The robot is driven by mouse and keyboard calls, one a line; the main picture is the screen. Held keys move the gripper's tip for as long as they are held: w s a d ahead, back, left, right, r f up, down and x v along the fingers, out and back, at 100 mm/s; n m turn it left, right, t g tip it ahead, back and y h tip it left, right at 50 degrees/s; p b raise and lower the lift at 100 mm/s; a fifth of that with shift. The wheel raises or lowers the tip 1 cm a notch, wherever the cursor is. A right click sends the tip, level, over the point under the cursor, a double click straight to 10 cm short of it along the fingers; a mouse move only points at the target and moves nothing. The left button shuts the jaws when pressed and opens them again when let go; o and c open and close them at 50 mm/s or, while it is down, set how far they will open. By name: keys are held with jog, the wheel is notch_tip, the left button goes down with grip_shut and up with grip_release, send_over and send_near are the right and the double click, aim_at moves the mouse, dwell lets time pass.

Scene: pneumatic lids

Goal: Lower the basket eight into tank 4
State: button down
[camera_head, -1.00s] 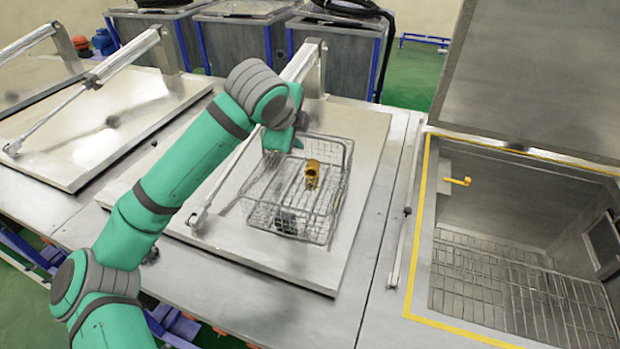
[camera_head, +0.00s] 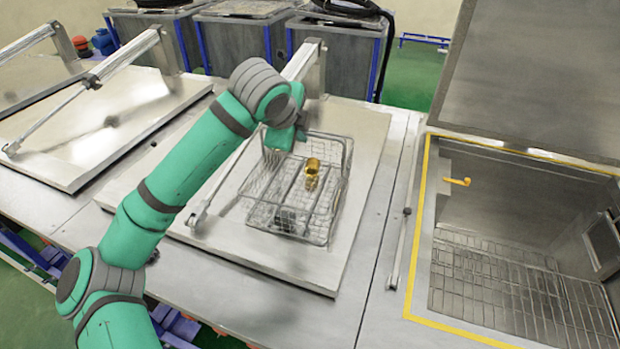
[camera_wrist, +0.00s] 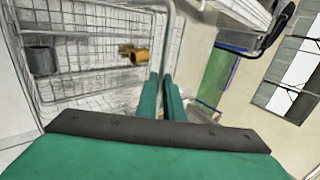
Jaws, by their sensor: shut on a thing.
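A wire basket (camera_head: 325,226) hangs over the closed metal lid left of the open tank. It also shows in the wrist view (camera_wrist: 92,20). It holds a brass-coloured part (camera_head: 311,168) and a dark grey part (camera_head: 284,218). My gripper (camera_wrist: 168,84) is shut on the basket's handle bar, near the basket's upper rim. In the head view my wrist hides the gripper's fingertips. The open tank (camera_head: 500,225) at the right has a yellow border, a wire rack on its floor and a raised lid (camera_head: 555,75). No tank number is legible.
Closed metal lids (camera_head: 105,120) with strut arms lie at the left. A narrow strip of counter (camera_head: 375,290) separates the basket's lid from the open tank. A small yellow spout (camera_head: 457,181) sticks out inside the tank. Grey bins (camera_head: 240,40) stand behind.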

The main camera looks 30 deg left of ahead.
jog(key=shift+r, duration=1.4)
dwell(0.4)
